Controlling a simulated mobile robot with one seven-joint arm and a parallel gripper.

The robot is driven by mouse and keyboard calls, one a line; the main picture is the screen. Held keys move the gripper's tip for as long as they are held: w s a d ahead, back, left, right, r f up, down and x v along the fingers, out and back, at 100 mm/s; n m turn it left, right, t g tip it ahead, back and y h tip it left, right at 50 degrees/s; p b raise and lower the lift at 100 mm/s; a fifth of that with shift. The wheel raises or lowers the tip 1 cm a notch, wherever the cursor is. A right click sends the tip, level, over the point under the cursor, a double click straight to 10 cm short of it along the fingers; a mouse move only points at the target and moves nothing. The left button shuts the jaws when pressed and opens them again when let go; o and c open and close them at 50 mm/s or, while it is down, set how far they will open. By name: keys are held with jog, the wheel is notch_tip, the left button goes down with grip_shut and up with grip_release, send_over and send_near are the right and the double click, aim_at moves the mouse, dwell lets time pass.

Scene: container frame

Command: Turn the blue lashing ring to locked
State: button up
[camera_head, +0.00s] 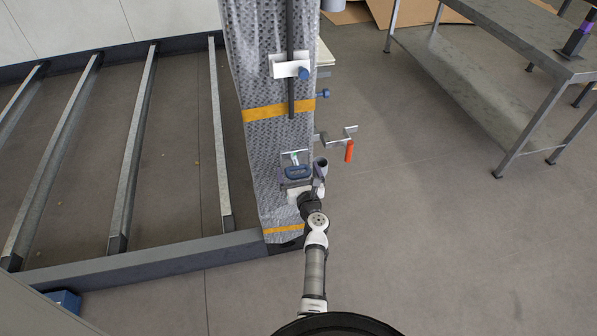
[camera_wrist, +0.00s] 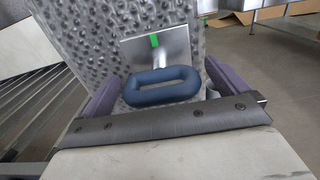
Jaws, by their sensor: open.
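The blue lashing ring (camera_head: 298,172) is an oblong loop on a metal plate (camera_wrist: 158,47) with a small green mark (camera_wrist: 154,40), fixed to the dimpled grey column. In the wrist view the ring (camera_wrist: 160,101) lies with its long side across the picture, just below the green mark. My gripper (camera_head: 303,184) is at the ring, near the column's lower end. In the wrist view its purple fingers stand apart, one left and one right of the ring, with gaps showing. I cannot tell whether either finger touches it.
An orange-red handle (camera_head: 349,150) on a bracket sticks out right of the column, above my gripper. A blue knob (camera_head: 323,94) and a white latch block (camera_head: 290,66) sit higher. Metal floor beams (camera_head: 134,150) lie left. A metal table (camera_head: 500,60) stands right, with clear floor between.

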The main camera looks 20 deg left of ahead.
jog(key=c, duration=1)
jog(key=shift+f+n, duration=0.1)
jog(key=shift+n, duration=0.2)
jog(key=shift+a+f+n+b, duration=0.1)
jog(key=shift+n+b, duration=5.3)
jog(key=shift+n, duration=3.2)
